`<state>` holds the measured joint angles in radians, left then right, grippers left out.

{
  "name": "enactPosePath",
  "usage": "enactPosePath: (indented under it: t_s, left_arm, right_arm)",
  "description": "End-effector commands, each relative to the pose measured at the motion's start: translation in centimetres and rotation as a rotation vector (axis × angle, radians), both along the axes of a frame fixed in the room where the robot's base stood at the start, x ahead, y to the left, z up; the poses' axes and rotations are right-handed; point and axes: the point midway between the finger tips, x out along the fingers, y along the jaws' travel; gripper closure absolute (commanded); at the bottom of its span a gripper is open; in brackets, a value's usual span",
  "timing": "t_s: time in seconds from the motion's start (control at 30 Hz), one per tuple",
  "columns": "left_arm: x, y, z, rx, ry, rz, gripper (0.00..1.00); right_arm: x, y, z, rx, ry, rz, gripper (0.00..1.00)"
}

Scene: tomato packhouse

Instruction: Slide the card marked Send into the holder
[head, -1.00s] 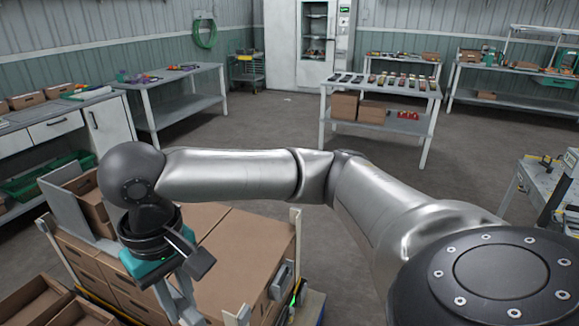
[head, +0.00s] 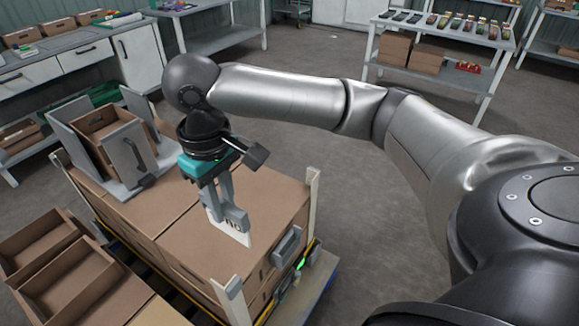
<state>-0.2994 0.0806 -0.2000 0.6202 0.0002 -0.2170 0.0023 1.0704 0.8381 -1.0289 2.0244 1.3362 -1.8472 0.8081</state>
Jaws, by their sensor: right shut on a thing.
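My right gripper (head: 234,217) points down over the stacked cardboard boxes, its fingers shut on a white card (head: 230,232). A small grey fixture (head: 287,244), which may be the holder, is at the right-hand side of the stack, to the right of and slightly below the card in the picture. The card appears apart from it. My left gripper is not in view.
The cardboard boxes (head: 190,235) stand on a low base with pale corner posts (head: 313,185). A grey stand (head: 75,145) holding a brown box sits on the stack's far left. Open cartons (head: 40,240) lie at the left. Floor to the right is clear.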

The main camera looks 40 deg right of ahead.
Motion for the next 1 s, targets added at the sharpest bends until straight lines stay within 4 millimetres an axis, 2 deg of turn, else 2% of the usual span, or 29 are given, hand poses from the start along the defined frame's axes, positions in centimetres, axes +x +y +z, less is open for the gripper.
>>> enactPosePath:
  t_s: [0.03, 0.43, 0.63, 1.0]
  left_arm:
    - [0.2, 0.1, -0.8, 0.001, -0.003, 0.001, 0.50]
    - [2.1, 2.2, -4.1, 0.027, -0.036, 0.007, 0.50]
    - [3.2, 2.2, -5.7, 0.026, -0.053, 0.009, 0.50]
    - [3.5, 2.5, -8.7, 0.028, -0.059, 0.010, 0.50]
  right_arm:
    - [0.5, -0.3, -1.2, 0.001, 0.002, 0.039, 1.00]
    - [4.4, -3.5, -7.1, 0.001, 0.002, 0.400, 1.00]
    - [5.9, -5.6, -10.2, 0.001, 0.001, 0.579, 1.00]
    - [7.9, -10.2, -16.3, 0.001, 0.001, 0.912, 1.00]
